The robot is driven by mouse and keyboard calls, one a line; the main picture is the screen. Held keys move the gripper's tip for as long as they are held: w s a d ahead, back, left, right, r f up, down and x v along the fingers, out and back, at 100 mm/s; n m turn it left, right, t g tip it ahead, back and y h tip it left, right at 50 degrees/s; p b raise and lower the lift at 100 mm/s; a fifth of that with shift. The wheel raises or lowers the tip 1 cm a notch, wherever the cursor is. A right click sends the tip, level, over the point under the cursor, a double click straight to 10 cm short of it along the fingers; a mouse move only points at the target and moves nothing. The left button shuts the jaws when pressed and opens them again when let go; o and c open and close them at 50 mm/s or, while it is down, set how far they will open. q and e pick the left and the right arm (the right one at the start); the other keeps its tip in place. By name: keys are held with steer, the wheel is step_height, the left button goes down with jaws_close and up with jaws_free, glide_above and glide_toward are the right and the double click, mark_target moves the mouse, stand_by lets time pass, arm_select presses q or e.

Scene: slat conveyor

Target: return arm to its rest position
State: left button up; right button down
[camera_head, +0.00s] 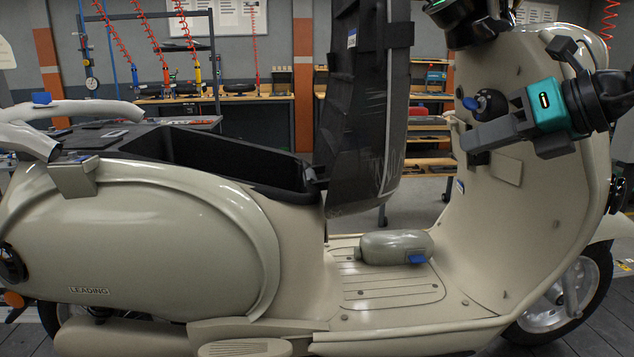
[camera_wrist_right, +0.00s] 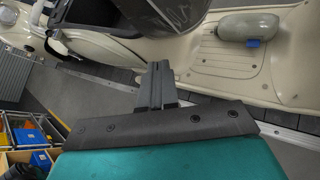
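My right gripper (camera_head: 468,139) is at the right of the head view, in front of the scooter's front shield (camera_head: 520,190). Its dark fingers point left and lie together with nothing between them. The wrist view also shows the paired fingers (camera_wrist_right: 157,66) above the teal gripper body, with open space around them. The gripper appears apart from the scooter. My left gripper is not in either view.
A beige scooter (camera_head: 150,240) fills the foreground, its seat (camera_head: 360,100) raised over an open black compartment (camera_head: 220,160). A grey-green canister (camera_head: 395,246) with a blue part lies on the footboard. Crates with blue items (camera_wrist_right: 30,137) stand at the wrist view's lower left.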

steer(key=s+a+f+m+t+y+p, duration=0.1)
steer(key=s+a+f+m+y+p, duration=0.2)
steer(key=a+f+m+y, duration=0.9)
steer(key=s+d+f+m+t+h+p, duration=0.1)
steer(key=s+d+f+m+t+h, duration=0.2)
steer(key=f+m+h, duration=0.5)
steer(key=d+f+m+t+h+p, duration=0.15)
steer(key=f+m+t+h, duration=0.35)
steer(key=f+m, duration=0.5)
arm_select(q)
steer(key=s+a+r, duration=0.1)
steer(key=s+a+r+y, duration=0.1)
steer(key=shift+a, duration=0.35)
arm_select(e)
steer(key=s+d+f+m+g+h, duration=0.2)
steer(key=s+f+m+g+h, duration=0.3)
steer(key=s+f, duration=0.9)
step_height(320, 180, down, 2)
steer(key=shift+s+f+m+g, duration=0.1)
steer(key=shift+s+m+g, duration=0.3)
steer(key=shift+m+g, duration=0.75)
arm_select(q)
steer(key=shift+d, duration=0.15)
